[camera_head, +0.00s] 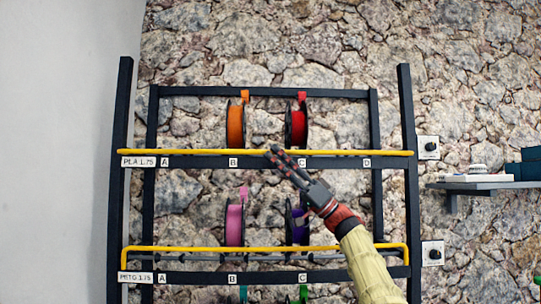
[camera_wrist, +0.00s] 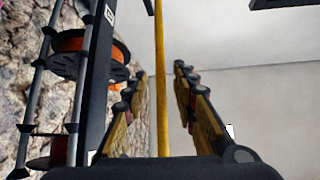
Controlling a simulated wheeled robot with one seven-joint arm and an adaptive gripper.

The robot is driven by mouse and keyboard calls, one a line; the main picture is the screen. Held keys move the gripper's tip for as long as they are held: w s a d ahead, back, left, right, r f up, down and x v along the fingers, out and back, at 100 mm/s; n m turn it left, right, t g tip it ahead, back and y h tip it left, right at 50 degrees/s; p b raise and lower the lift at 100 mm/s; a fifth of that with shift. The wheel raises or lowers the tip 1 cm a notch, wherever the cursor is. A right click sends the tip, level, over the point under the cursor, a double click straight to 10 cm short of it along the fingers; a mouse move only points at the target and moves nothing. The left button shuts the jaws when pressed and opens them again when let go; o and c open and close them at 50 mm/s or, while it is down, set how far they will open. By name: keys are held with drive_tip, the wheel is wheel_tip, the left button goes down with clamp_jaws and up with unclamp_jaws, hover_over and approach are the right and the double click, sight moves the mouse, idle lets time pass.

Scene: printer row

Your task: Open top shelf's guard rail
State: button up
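The top shelf's guard rail (camera_head: 190,152) is a thin yellow bar running across the front of the upper shelf, just above the label strip. My gripper (camera_head: 274,151) reaches up from the lower right, with its fingertips at this rail between labels B and C. In the wrist view, the yellow rail (camera_wrist: 160,70) runs between the two fingers of my gripper (camera_wrist: 160,85). The fingers are apart on either side of it, with gaps showing, so my gripper is open around the rail and not clamped on it.
An orange spool (camera_head: 235,126) and a red spool (camera_head: 297,125) stand behind the top rail. The lower shelf has its own yellow rail (camera_head: 190,248), with pink (camera_head: 234,224) and purple (camera_head: 297,222) spools. A wall shelf (camera_head: 480,185) is at right.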

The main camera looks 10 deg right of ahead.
drive_tip(key=v, duration=0.9)
drive_tip(key=shift+f, duration=0.2)
drive_tip(key=s+a+f+m+t+h+p, duration=0.1)
drive_tip(key=a+f+m+h, duration=0.2)
drive_tip(key=a, duration=0.3)
drive_tip(key=s+a+f+m+h+p, duration=0.1)
drive_tip(key=a+f+m+h, duration=0.25)
drive_tip(key=a, duration=0.35)
drive_tip(key=s+a+f+m+g+h, duration=0.1)
drive_tip(key=s+a+f+h, duration=0.25)
drive_tip(key=f, duration=0.25)
drive_tip(key=s+a+f+m+h, duration=0.2)
drive_tip(key=s+f, duration=0.3)
drive_tip(key=s+d+f+g+h+p, duration=0.1)
drive_tip(key=s+d+f+h, duration=0.3)
drive_tip(key=s+f, duration=0.6)
drive_tip(key=s+d+f+m+h+p, duration=0.1)
drive_tip(key=s+d+f+h, duration=0.4)
drive_tip(key=s+f, duration=0.5)
drive_tip(key=s+d+f+m+g+h+p, duration=0.1)
drive_tip(key=s+d+f+h, duration=0.3)
drive_tip(key=s+f, duration=0.7)
drive_tip(key=shift+d+f+g+p, duration=0.3)
drive_tip(key=shift+d+f+p, duration=0.1)
drive_tip(key=shift+f+p, duration=0.1)
drive_tip(key=shift+d+r+m, duration=0.1)
drive_tip(key=shift+m, duration=0.15)
